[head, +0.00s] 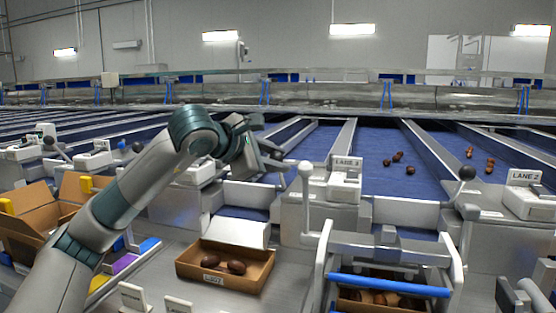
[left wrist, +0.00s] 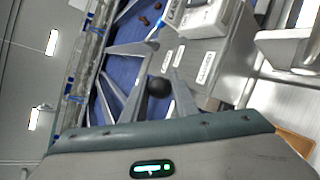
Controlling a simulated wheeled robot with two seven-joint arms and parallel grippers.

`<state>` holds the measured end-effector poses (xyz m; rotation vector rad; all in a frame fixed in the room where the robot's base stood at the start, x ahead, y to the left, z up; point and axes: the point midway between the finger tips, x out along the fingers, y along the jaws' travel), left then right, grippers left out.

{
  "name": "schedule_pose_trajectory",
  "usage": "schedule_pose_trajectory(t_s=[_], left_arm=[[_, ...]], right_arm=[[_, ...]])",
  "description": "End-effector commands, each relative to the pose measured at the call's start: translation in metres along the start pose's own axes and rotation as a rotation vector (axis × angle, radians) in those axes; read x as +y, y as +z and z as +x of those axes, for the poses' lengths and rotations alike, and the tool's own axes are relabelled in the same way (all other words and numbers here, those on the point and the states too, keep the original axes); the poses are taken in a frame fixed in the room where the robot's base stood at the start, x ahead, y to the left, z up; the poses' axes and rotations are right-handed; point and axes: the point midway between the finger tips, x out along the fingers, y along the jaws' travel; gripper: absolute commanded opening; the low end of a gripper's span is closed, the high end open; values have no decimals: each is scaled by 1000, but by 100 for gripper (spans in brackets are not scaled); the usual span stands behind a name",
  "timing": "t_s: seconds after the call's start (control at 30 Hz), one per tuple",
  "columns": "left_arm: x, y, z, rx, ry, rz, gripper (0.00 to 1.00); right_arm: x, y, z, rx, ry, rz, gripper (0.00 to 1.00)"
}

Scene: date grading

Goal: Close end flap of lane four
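My left gripper (head: 272,152) is over the front end of the lane left of the lane-three sign (head: 347,163). In the left wrist view its two fingers (left wrist: 158,92) are apart, with a black ball knob (left wrist: 159,87) showing between them; I cannot tell whether they touch it. In the head view the gripper largely hides this knob. A metal end plate (head: 248,194) crosses this lane's end, and a pale sloping plate (head: 238,232) lies below it. How far the flap is open is unclear. My right gripper is not in view.
A cardboard tray (head: 225,279) holding dark dates stands below the sloping plate. A blue-barred frame (head: 388,286) stands front right. Loose dates (head: 398,156) lie on the blue belt. A lane-two sign (head: 525,177) is at right.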

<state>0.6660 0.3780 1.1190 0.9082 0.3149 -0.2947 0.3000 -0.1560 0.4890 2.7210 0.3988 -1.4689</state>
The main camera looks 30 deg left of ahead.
Motion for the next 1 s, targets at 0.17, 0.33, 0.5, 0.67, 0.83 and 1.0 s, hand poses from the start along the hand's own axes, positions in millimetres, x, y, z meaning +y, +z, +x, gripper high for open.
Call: schedule_pose_trajectory(t_s=[0.17, 0.33, 0.5, 0.67, 0.83, 1.0], left_arm=[[-2, -2, 1, 6, -4, 0, 44], [-2, -1, 1, 4, -4, 1, 44], [-1, -1, -3, 3, -2, 1, 44], [-1, -1, -15, 1, -1, 2, 44], [0, -1, -40, 2, 0, 2, 44], [0, -1, -73, 2, 1, 2, 44]], right_arm=[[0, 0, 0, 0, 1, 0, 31], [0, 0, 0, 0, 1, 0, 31], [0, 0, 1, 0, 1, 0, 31], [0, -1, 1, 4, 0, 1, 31], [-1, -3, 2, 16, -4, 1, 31], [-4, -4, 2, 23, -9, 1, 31]])
